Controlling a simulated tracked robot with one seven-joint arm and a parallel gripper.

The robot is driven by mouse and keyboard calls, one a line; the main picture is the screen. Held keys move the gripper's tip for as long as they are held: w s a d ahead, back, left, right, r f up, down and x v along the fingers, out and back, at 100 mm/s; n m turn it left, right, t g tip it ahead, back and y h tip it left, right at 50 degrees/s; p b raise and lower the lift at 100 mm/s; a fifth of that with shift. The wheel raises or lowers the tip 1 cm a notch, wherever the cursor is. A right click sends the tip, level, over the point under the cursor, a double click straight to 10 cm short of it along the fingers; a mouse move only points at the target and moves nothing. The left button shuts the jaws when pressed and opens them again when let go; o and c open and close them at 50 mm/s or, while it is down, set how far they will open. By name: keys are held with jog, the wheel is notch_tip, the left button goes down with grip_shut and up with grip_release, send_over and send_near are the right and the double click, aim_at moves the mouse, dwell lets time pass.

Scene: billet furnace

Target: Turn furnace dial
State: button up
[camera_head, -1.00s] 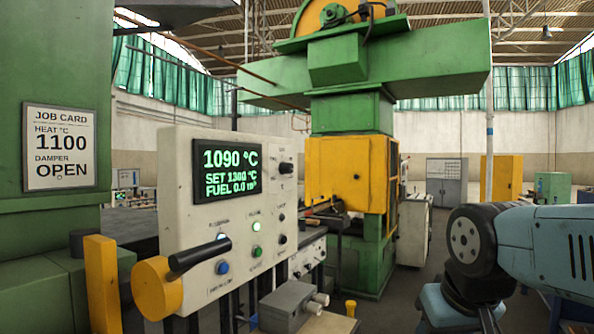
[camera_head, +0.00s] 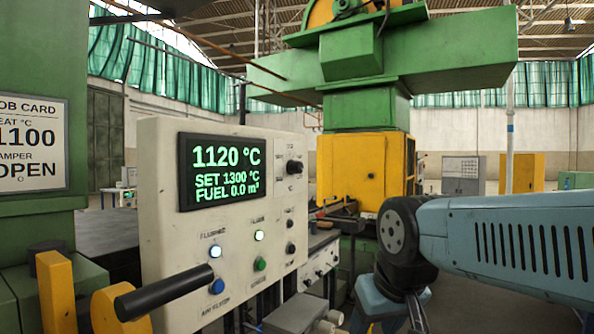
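The white furnace control panel (camera_head: 157,215) stands at centre left. A black round dial (camera_head: 294,167) sits on its upper right, beside the display (camera_head: 220,172). The display reads 1120 °C, SET 1300 °C and FUEL 0.0 m³. The job card (camera_head: 30,143) at the left edge is partly cut off; it shows 1100 and OPEN. A lever with a black handle (camera_head: 165,293) and yellow hub is at lower left. My blue-grey arm comes in from the right, to the right of the panel. Its gripper fingers do not show, and the arm is apart from the dial.
Below the display are two lit white lamps, a blue button (camera_head: 217,286), a green button (camera_head: 260,264) and smaller black knobs. A green and yellow machine (camera_head: 364,165) stands behind. A grey box (camera_head: 292,314) is low in front of the panel.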

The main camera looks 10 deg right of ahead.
jog(key=shift+o, duration=0.7)
jog(key=shift+w+a+r+m, duration=0.1)
jog(key=shift+w+r+m, duration=0.15)
jog(key=shift+m, duration=0.05)
jog(key=shift+o, duration=1)
jog(key=w+a+r+m+y, duration=0.3)
jog(key=w+m, duration=0.1)
jog(key=w, duration=0.1)
jog(key=shift+r+g+y, duration=0.15)
jog(key=shift+g+y, duration=0.15)
jog(key=shift+g, duration=0.1)
jog(key=m+t+y, duration=0.8)
jog(key=m+y, duration=0.1)
jog(key=m, duration=0.7)
send_near(301, 169)
jog(key=x, duration=0.9)
jog(key=shift+w+a, duration=0.15)
